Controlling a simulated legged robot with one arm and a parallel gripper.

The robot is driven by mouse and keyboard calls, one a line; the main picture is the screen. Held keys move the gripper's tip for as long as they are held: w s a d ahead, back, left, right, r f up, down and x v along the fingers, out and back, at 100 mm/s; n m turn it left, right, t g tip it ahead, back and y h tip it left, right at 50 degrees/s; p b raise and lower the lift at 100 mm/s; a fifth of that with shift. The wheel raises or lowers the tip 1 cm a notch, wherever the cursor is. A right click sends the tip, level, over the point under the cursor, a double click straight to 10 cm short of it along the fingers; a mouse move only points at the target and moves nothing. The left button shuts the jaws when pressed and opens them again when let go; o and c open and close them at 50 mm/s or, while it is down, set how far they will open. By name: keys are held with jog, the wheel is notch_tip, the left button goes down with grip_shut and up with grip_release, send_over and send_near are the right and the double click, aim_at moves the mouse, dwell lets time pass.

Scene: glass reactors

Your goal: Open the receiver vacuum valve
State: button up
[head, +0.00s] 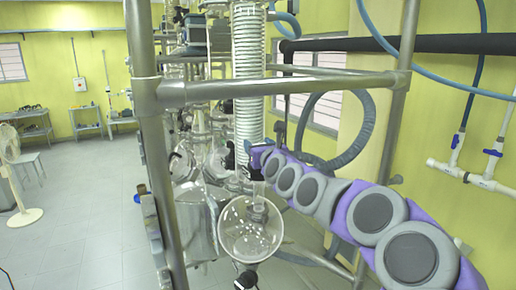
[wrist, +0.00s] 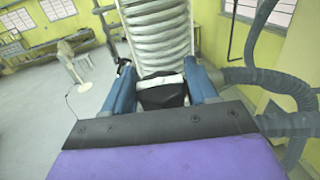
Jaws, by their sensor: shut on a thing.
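My gripper (wrist: 163,78) has its two blue fingers on either side of a black handle (wrist: 163,94) with a white strip across its top, in the wrist view. I take this handle to be the receiver vacuum valve. The fingers are closed on it. In the head view my purple and grey arm reaches in from the lower right, and my gripper (head: 254,156) is at the glassware just above the round glass receiver flask (head: 250,232). The valve itself is mostly hidden there, so its turn angle cannot be told.
A coiled glass condenser (head: 248,75) rises behind the gripper. A metal frame (head: 270,87) crosses in front of the glassware and above my arm. A grey corrugated hose (head: 355,140) loops close behind my arm. Open floor (head: 85,235) lies to the left.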

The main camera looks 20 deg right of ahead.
jog(key=shift+a+n+y+b, duration=0.1)
jog(key=shift+n+y+b, duration=0.3)
jog(key=shift+n+y, duration=0.85)
jog(key=shift+y, duration=0.75)
jog(key=shift+n+y, duration=0.65)
jog(key=shift+y, duration=0.35)
jog(key=shift+d+n+g+y+p, duration=0.2)
jog(key=shift+n+g+y+p, duration=0.4)
jog(key=shift+n+y+p, duration=0.75)
jog(key=n+g+y+p, duration=0.1)
jog(key=y+p, duration=0.1)
jog(key=n+g+y+p, duration=0.1)
jog(key=y+p, duration=0.1)
jog(key=shift+a+r+p, duration=0.1)
jog(key=shift+r+p, duration=0.1)
jog(key=shift+p, duration=0.1)
jog(key=n+g+y+p, duration=0.1)
jog(key=y+p, duration=0.1)
jog(key=p, duration=0.1)
jog(key=shift+n+g+p, duration=0.3)
jog(key=shift+n+p, duration=0.05)
jog(key=shift+p, duration=0.05)
jog(key=shift+y+p, duration=0.25)
jog(key=shift+p, duration=0.2)
